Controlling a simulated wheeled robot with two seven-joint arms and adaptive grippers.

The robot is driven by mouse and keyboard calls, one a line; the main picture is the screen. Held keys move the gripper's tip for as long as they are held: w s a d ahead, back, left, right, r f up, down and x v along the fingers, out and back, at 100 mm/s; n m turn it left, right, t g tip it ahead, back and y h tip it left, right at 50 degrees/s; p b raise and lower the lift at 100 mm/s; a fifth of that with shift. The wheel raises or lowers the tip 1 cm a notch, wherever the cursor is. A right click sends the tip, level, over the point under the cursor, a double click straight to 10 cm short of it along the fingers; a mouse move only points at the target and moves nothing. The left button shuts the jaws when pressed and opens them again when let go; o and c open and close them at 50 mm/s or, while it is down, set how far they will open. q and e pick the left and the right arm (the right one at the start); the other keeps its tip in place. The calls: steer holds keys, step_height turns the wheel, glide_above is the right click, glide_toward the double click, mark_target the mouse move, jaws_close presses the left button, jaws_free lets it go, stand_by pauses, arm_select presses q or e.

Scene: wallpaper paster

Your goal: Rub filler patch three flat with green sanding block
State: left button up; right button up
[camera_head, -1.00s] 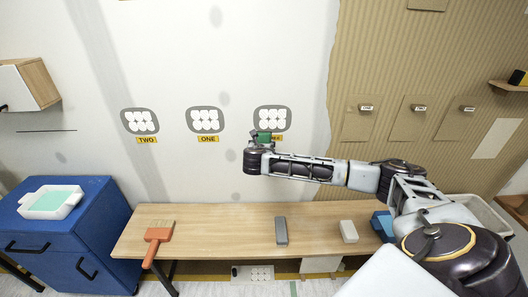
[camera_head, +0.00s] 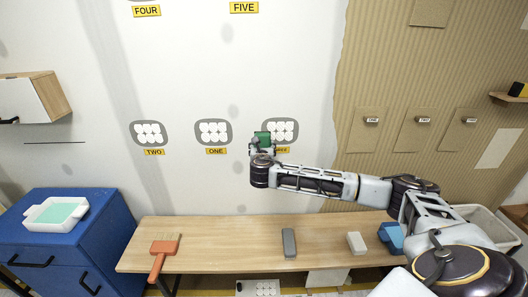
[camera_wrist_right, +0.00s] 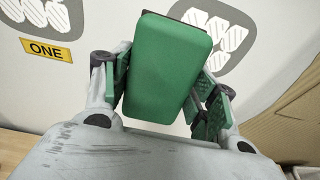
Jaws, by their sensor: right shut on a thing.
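Filler patch three (camera_head: 284,130) is a grey rounded area with several white filler blobs on the pale wall. Its yellow label (camera_head: 284,150) is partly hidden by my right gripper. My right gripper (camera_head: 262,148) is shut on the green sanding block (camera_head: 262,137), which overlaps the patch's lower left edge in the head view. In the right wrist view the green block (camera_wrist_right: 170,62) sits between the fingers, with patch three (camera_wrist_right: 218,35) behind it to the right. I cannot tell whether the block touches the wall. My left gripper is not in view.
Patch one (camera_head: 213,132) and patch two (camera_head: 149,133) lie left along the wall. Below is a wooden bench (camera_head: 215,235) with an orange brush (camera_head: 163,255), a grey block (camera_head: 289,243) and a white block (camera_head: 356,243). A blue cabinet (camera_head: 110,235) stands left.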

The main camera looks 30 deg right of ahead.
steer(key=shift+w+a+r+t+h, duration=0.1)
steer(key=shift+w+a+t+h, duration=0.1)
steer(key=shift+a+t+h, duration=0.3)
steer(key=shift+d+t, duration=0.2)
steer(key=shift+t, duration=0.3)
steer(key=shift+r, duration=0.1)
steer(key=shift+p, duration=0.35)
steer(key=x, duration=0.6)
steer(key=shift+w+b, duration=0.25)
steer(key=shift+b, duration=0.15)
steer(key=shift+x, duration=1.25)
stand_by(3.2)
steer(key=shift+d+r, duration=0.2)
steer(key=shift+r, duration=0.05)
stand_by(0.8)
